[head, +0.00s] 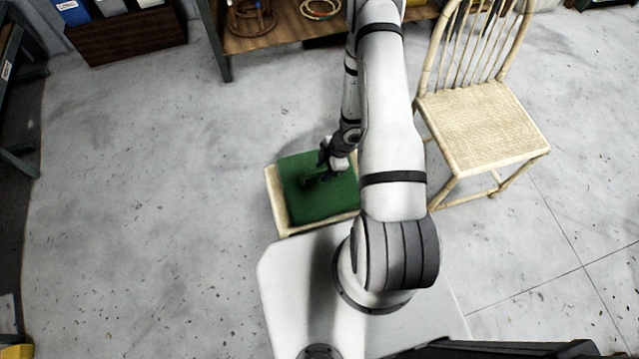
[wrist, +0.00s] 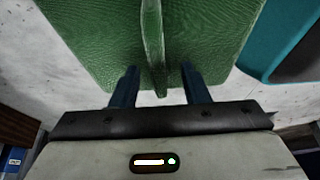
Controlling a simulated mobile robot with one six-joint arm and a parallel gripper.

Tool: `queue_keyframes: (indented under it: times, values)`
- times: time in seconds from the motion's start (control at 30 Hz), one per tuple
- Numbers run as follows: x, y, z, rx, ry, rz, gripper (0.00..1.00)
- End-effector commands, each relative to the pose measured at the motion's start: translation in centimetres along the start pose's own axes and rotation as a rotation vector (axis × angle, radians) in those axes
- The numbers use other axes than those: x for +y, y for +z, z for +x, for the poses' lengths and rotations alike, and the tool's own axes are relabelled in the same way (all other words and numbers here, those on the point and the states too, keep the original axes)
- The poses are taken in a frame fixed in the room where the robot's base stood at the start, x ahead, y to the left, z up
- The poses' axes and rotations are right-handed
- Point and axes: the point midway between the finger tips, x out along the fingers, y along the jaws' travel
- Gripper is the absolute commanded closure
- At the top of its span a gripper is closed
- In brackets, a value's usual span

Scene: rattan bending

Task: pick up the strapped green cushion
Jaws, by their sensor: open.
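The green cushion (head: 300,199) lies on a pale, light-framed seat or tray (head: 277,205) low in front of my base. In the wrist view the cushion (wrist: 215,35) fills the upper middle, and a green strap (wrist: 153,45) stands up across it. My gripper (head: 322,174) is over the cushion in the head view. In the wrist view my gripper (wrist: 158,80) is open, with one blue finger on each side of the strap's near end. I cannot tell whether the fingers touch the cushion. My arm hides the cushion's right part in the head view.
A rattan chair (head: 482,125) stands to the right of my arm. A wooden bench (head: 275,38) with rattan rings is at the back, and a brown box (head: 125,40) is at the back left. A teal object (wrist: 275,40) shows at the right in the wrist view. The floor at left is clear.

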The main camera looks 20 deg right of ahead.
Motion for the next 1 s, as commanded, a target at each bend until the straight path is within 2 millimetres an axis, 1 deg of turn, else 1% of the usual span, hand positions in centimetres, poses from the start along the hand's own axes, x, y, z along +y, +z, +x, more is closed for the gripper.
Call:
queue_keyframes:
  times: [0.03,0.1,0.2,0.3,0.5,1.0]
  values:
    - [0.1,0.0,1.3,0.0,-0.003,-0.002,0.59]
    - [0.2,0.0,2.3,0.0,-0.003,0.0,0.59]
    - [0.2,0.0,3.2,0.0,-0.001,0.0,0.59]
    - [0.2,-0.1,3.5,0.0,-0.001,0.0,0.59]
    - [0.2,-0.1,3.4,-0.001,0.0,0.0,0.59]
    - [0.2,0.0,3.3,-0.001,0.0,0.002,1.0]
